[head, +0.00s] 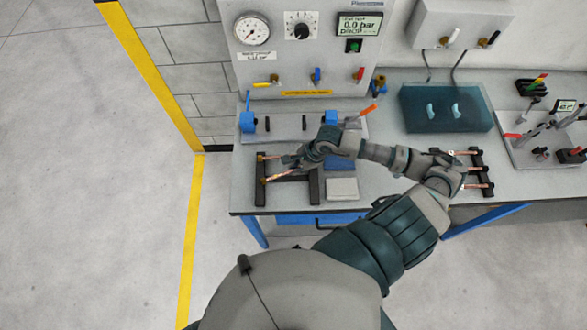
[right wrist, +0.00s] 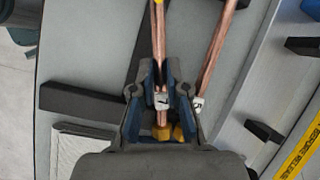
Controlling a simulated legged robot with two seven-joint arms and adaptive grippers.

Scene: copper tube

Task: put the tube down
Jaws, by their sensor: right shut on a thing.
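My right gripper (head: 284,166) is shut on a copper tube (head: 278,176) over the black rack (head: 260,195) at the left end of the bench. In the right wrist view the fingers (right wrist: 161,92) close around this tube (right wrist: 158,40) near a white tag that seems to read 7; a brass fitting ends it. A second copper tube (right wrist: 222,42), also tagged and brass-ended, lies beside it, apart and at an angle. I cannot tell whether the held tube touches the rack. My left gripper is not in view.
A light grey block (head: 342,189) and a blue block (head: 340,163) sit right of the rack. Behind stands a fixture with blue clamps (head: 247,122) and a gauge panel (head: 300,60). Another black rack (head: 477,158) with several tubes and a teal case (head: 445,108) are further right.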

